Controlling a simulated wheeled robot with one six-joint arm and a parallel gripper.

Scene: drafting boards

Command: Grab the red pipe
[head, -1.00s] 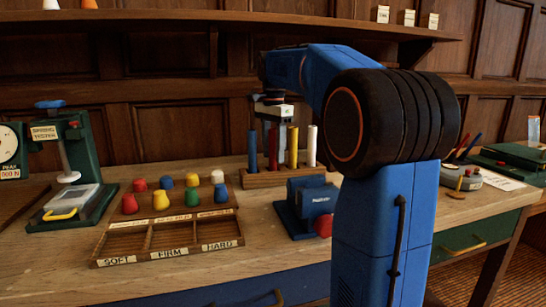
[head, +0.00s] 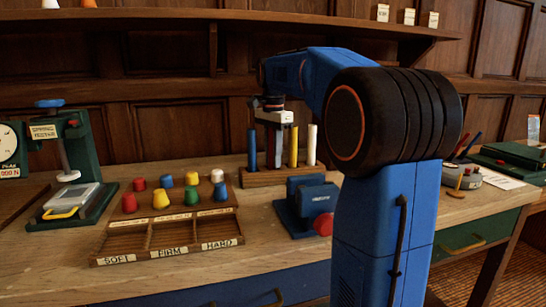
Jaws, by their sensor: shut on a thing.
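My gripper (head: 274,160) points down over the wooden rack (head: 285,178) behind the blue device. It is shut around the second position from the left, where the red pipe stood. The fingers hide nearly all of the red pipe, so I cannot make out its surface clearly. The blue pipe (head: 252,150) stands upright just left of the gripper. The yellow pipe (head: 293,147) and the white pipe (head: 312,145) stand upright to the right.
A blue device (head: 312,205) with a red knob sits in front of the rack. A wooden tray (head: 167,240) with several coloured knobs lies to the left. A green spring tester (head: 75,165) stands at far left. A shelf (head: 200,16) runs above.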

